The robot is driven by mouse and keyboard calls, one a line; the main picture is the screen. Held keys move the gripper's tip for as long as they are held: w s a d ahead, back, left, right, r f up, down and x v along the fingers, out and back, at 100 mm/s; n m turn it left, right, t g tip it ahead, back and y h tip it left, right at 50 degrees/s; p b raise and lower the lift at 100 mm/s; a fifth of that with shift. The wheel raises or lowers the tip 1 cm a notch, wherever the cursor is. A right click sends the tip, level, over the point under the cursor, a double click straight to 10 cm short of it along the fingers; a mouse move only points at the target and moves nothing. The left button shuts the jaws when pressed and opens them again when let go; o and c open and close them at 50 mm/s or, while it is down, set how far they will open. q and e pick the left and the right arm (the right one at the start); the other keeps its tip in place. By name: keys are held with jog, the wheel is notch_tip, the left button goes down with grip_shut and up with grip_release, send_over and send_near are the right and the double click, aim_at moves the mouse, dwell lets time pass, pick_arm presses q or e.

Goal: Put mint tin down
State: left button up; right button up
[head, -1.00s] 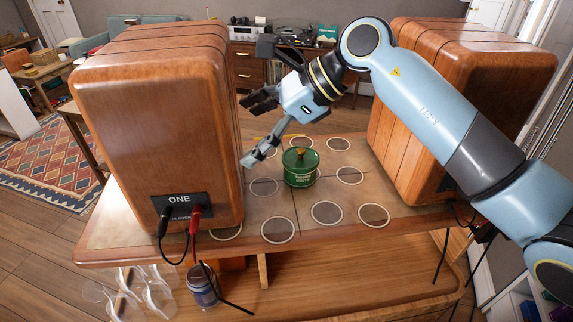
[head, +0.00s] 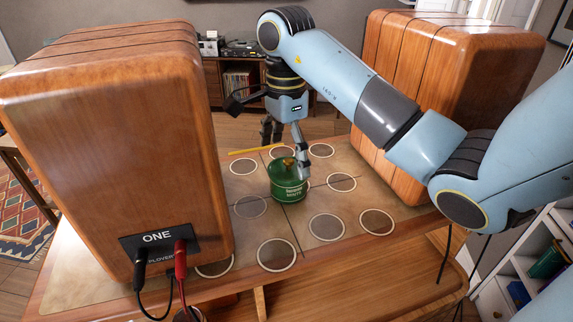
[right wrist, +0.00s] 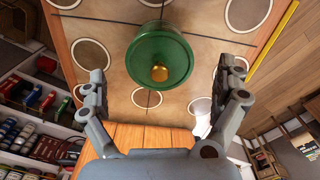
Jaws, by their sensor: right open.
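The mint tin is a round green tin (head: 289,184) with a gold knob on its lid. It stands upright on the tabletop among the dark circles; what is directly under it is hidden. In the right wrist view, the tin (right wrist: 162,55) shows from above, beyond and between my spread fingers, with space on both sides. My right gripper (head: 284,138) is open and empty, pointing down just behind the tin in the head view. It also shows in the right wrist view (right wrist: 164,88). My left gripper is out of view.
A tall wooden cabinet (head: 115,150) marked ONE stands at left, with cables at its front. A similar cabinet (head: 440,95) stands at right. A thin yellow stick (head: 257,151) lies behind the tin. Several circles nearer the front, such as one circle (head: 326,227), are bare.

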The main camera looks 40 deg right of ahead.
aim_at(288, 166)
jog(key=shift+f, duration=0.55)
notch_tip(288, 166, down, 3)
jog(key=b, duration=0.3)
jog(key=shift+s+d+b, duration=0.1)
jog(key=shift+d+b, duration=0.05)
jog(key=shift+b, duration=0.15)
jog(key=shift+f+p, duration=0.3)
jog(key=shift+f, duration=0.45)
jog(key=shift+c, duration=0.5)
jog(key=c, duration=1.4)
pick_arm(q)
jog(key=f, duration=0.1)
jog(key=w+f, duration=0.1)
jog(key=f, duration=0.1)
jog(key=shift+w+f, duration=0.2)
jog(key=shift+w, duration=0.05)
pick_arm(e)
jog(key=shift+c, duration=0.2)
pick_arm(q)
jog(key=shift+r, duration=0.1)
pick_arm(e)
jog(key=shift+r, duration=0.1)
jog(key=shift+c, duration=0.2)
